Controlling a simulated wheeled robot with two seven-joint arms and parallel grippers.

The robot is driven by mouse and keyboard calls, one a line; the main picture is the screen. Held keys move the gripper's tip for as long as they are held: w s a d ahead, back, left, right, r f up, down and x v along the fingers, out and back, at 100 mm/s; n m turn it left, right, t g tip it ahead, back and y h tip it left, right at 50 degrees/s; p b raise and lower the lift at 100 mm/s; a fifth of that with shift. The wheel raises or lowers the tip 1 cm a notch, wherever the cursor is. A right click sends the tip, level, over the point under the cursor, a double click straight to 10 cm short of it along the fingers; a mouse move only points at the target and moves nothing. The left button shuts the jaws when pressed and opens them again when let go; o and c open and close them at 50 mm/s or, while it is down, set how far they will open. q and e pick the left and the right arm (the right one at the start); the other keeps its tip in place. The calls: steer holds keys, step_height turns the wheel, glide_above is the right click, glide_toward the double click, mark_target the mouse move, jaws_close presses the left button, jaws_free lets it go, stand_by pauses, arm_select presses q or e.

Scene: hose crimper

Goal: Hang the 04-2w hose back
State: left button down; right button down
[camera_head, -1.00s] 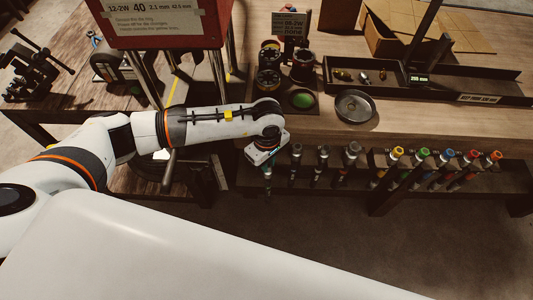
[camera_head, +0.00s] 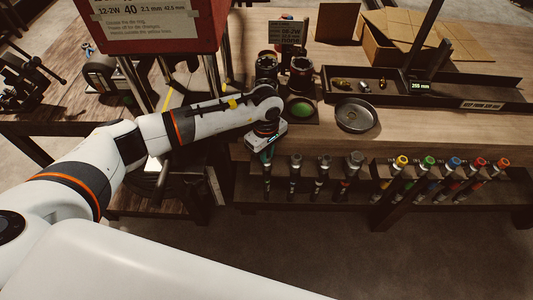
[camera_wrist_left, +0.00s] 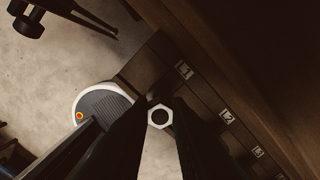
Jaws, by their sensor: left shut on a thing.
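My left gripper (camera_head: 266,148) is at the left end of the hose rack (camera_head: 410,163) under the bench's front edge. It is shut on a hose with a hex-nut end (camera_wrist_left: 160,117), seen end-on between the fingers in the left wrist view. In the head view this hose (camera_head: 266,182) hangs upright below the gripper, in line with the other hoses. Whether it touches a rack slot cannot be told. The wrist view shows rack labels L1 (camera_wrist_left: 184,70), L2 (camera_wrist_left: 227,117) and L3 (camera_wrist_left: 257,152) beside the fingers. My right gripper is out of view.
Several grey-ended hoses (camera_head: 322,163) hang just right of the held one, and several colour-ended hoses (camera_head: 428,162) hang farther right. Above are a round metal dish (camera_head: 356,116), a green disc (camera_head: 300,108) and black dies. A red machine (camera_head: 150,25) stands upper left.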

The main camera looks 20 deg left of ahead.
arm_select(q)
steer(key=c, duration=1.3)
jaws_free()
step_height(320, 180, up, 12)
steer(key=b, duration=0.4)
